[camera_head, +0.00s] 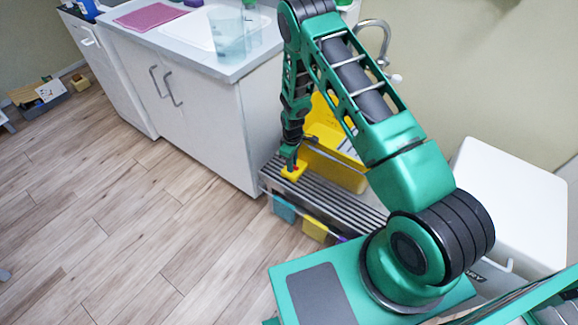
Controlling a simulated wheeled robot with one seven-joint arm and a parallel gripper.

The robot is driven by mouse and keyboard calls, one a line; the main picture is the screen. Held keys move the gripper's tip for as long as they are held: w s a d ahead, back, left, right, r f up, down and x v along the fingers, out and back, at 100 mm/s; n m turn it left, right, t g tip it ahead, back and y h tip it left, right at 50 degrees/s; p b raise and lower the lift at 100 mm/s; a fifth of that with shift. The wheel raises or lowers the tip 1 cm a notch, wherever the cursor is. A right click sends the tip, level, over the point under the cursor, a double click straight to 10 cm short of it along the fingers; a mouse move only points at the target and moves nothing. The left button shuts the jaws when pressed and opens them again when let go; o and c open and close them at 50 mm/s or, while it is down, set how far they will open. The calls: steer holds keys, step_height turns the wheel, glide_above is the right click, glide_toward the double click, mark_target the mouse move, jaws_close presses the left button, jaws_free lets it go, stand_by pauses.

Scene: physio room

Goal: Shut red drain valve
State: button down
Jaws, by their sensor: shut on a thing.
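My green and black arm reaches down to a slatted metal shelf. My gripper (292,160) points downward at the shelf's left end. Its jaws are shut on the red drain valve (296,168), of which only a small red bit shows between and beside the fingers. The valve sits on a small yellow block (293,174) at the front of the shelf. The gripper hides most of the valve, so I cannot tell which way its handle is turned.
A yellow tub (345,172) stands on the slatted shelf (325,197) close behind the gripper, partly behind my arm. Coloured bins (285,209) sit below. A white cabinet (200,115) with a sink stands left; a white box (515,205) is right.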

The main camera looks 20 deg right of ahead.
steer(key=shift+w+a+r, duration=0.1)
steer(key=shift+w+a, duration=0.05)
stand_by(0.3)
steer(key=c, duration=1.7)
jaws_free()
step_height(320, 180, up, 11)
steer(key=shift+f, duration=0.2)
steer(key=shift+r, duration=0.1)
